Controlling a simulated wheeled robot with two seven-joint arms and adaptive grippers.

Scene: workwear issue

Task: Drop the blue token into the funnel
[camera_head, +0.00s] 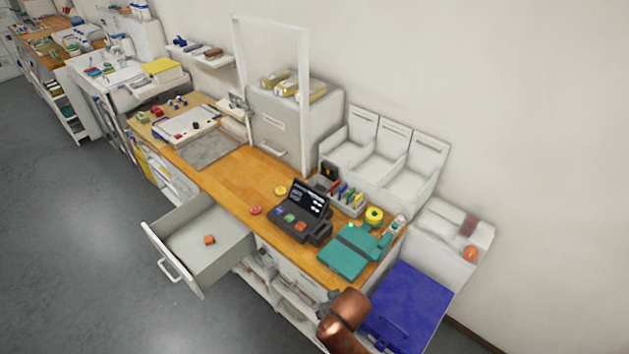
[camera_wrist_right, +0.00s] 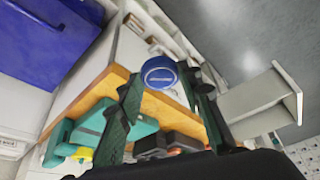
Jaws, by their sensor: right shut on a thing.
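The blue token (camera_wrist_right: 160,73) is a round disc with a pale bar across its face, seen in the right wrist view. My right gripper (camera_wrist_right: 163,80) is shut on it, with a dark finger on either side. In the head view my right arm comes in at the bottom, in front of the counter's near edge, and the token cannot be made out there. A red token (camera_head: 256,209) and a yellow token (camera_head: 280,190) lie on the wooden counter (camera_head: 245,177). I cannot make out a funnel in either view. My left gripper is not in view.
An open drawer (camera_head: 190,222) juts out at the left, holding a small orange block (camera_head: 209,240). A blue-lidded bin (camera_head: 408,300) stands at the right.

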